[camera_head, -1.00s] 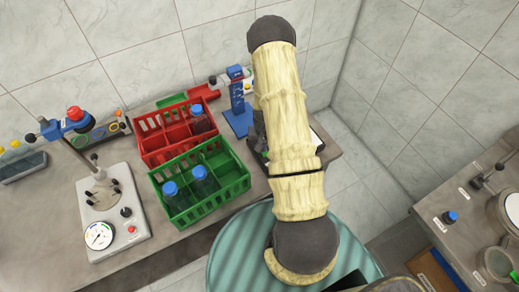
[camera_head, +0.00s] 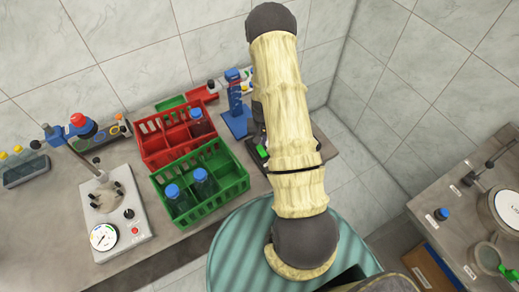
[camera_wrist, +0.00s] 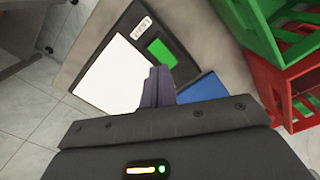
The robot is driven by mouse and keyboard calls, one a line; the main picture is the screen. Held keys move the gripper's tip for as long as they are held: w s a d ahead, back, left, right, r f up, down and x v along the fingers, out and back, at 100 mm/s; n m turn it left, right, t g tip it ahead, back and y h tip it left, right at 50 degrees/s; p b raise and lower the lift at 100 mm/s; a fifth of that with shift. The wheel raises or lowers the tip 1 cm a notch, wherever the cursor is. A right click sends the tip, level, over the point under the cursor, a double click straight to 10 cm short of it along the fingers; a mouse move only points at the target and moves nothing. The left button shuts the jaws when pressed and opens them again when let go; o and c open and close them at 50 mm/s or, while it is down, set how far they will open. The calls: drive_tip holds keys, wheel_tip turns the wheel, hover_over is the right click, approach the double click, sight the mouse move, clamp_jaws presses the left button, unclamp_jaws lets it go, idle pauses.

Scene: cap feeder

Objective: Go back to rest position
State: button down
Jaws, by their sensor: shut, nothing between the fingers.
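My gripper (camera_wrist: 157,86) shows in the wrist view with its fingers together and nothing between them. It is above a dark flat device with a white plate (camera_wrist: 113,77) and a green patch (camera_wrist: 161,53). A blue base (camera_wrist: 203,88) lies just right of the fingers. In the head view my pale-covered arm reaches over the right end of the bench and hides the gripper and most of this device.
A red crate (camera_head: 163,157) and a green crate (camera_head: 234,188) with blue-capped bottles stand left of my arm. A blue stand (camera_head: 237,124) is close beside the arm. A mixer-like device (camera_head: 105,232) stands further left. Another bench (camera_head: 420,207) is at the right.

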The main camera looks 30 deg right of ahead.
drive_tip(key=s+a+r+n+t+b, duration=0.1)
drive_tip(key=a+r, duration=0.3)
drive_tip(key=r, duration=0.3)
drive_tip(key=s+a+r+n+b, duration=0.15)
drive_tip(key=a+r, duration=0.25)
drive_tip(key=r, duration=0.4)
drive_tip(key=s+a+r+n+t+b, duration=0.1)
drive_tip(key=s+a+r+n+b, duration=0.1)
drive_tip(key=s+a+r, duration=0.4)
drive_tip(key=s+r+n, duration=0.1)
drive_tip(key=s+r, duration=0.1)
drive_tip(key=s, duration=0.2)
drive_tip(key=shift+s+a+r+t, duration=0.15)
drive_tip(key=shift+r+t, duration=0.15)
drive_tip(key=shift+r, duration=0.05)
idle(0.3)
